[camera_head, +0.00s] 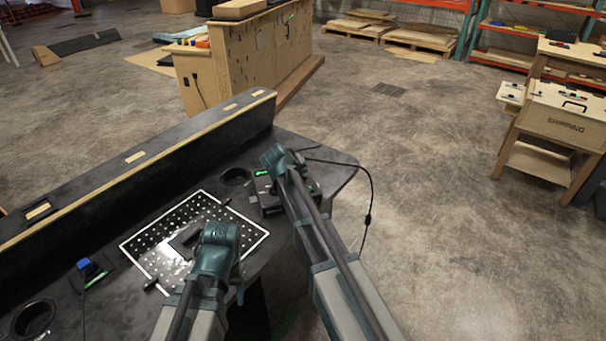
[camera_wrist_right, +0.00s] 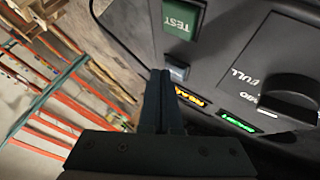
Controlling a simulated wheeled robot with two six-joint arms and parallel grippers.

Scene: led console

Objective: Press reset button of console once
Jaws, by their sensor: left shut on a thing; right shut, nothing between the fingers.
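The dark console (camera_head: 268,203) sits near the right end of the black table, mostly covered by my right arm. In the right wrist view its face shows a green TEST button (camera_wrist_right: 183,18), a small blue-grey button (camera_wrist_right: 178,72) whose label I cannot read, an orange lit display (camera_wrist_right: 190,97), a green lit display (camera_wrist_right: 238,124) and a black knob (camera_wrist_right: 290,97). My right gripper (camera_wrist_right: 160,74) is shut and empty, its tips right beside the blue-grey button; I cannot tell whether they touch. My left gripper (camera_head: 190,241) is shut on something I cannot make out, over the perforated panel.
The perforated panel (camera_head: 158,249) with a white border lies on the table left of the console. A long dark ledge (camera_head: 150,172) runs along the table's back. A blue-topped item (camera_head: 87,268) stands at the left. A black cable (camera_head: 369,205) hangs off the right edge.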

